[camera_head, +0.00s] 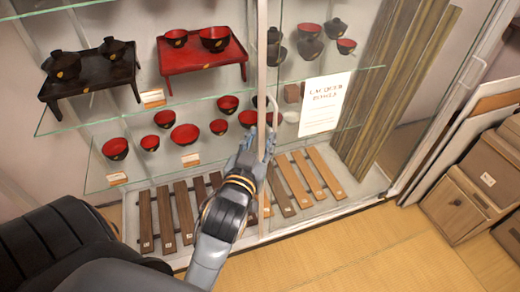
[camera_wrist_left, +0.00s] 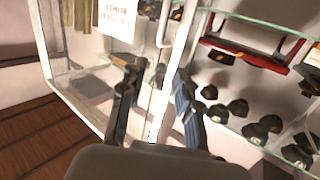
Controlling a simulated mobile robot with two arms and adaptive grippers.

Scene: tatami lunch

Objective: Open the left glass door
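The left glass door (camera_head: 261,60) is part of a display cabinet, and its pale vertical frame edge runs down the middle of the head view. The frame edge also crosses the left wrist view (camera_wrist_left: 172,75). It looks closed. A slim metal handle (camera_head: 272,103) shows beside the frame, just above my gripper. My left gripper (camera_head: 257,143) is at the frame, below the top of the handle. In the left wrist view its two fingers (camera_wrist_left: 155,95) are spread, with the pale frame between them. Whether they touch it I cannot tell. My right gripper is not in view.
Behind the glass, shelves hold red and black bowls (camera_head: 186,134), a red tray table (camera_head: 203,57) and a black one (camera_head: 90,75). A white sign (camera_head: 325,103) is at the right pane. Wooden boxes (camera_head: 458,202) stand at right. The tatami floor (camera_head: 375,255) in front is clear.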

